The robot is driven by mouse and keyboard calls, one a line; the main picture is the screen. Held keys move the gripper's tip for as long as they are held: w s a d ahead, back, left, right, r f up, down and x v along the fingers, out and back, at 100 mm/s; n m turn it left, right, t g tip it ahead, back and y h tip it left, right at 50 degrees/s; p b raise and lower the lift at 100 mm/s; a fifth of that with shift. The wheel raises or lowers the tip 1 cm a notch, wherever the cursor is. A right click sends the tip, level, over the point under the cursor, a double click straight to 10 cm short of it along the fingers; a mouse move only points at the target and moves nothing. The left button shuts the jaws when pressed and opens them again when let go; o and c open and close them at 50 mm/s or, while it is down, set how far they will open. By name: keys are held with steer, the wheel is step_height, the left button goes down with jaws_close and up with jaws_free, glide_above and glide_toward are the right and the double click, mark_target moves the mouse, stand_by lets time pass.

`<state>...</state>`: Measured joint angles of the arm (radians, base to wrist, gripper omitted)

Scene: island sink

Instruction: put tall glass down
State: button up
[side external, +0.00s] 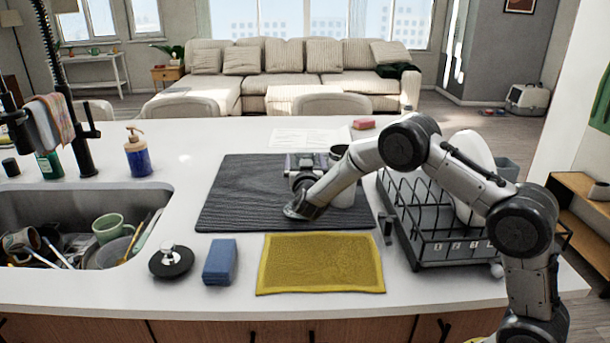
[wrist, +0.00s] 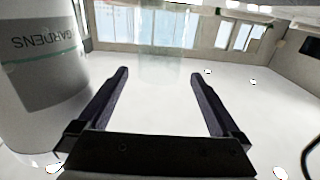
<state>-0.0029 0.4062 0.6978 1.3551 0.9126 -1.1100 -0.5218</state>
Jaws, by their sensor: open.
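The tall glass (wrist: 160,52) is pale, greenish and see-through in the wrist view, straight ahead near or beyond the fingertips. I cannot make it out in the side view. My gripper (side external: 302,162) is low over the dark ribbed mat (side external: 235,195), pointing away toward the windows. In the wrist view my gripper (wrist: 160,73) has its two dark fingers spread wide with nothing clamped between them. The wrist picture is upside down, with the ceiling filling its lower part. Whether the glass touches the mat is not clear.
A white canister lettered GARDENS (wrist: 42,80) stands close beside my gripper, on its right in the side view (side external: 344,193). A black dish rack (side external: 440,240) is farther right. A yellow cloth (side external: 320,263), blue sponge (side external: 219,262) and sink (side external: 40,207) lie nearer and left.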

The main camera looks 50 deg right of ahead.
mark_target(305, 155)
steer(key=shift+x, duration=1.75)
steer(key=shift+s, duration=0.1)
jaws_close()
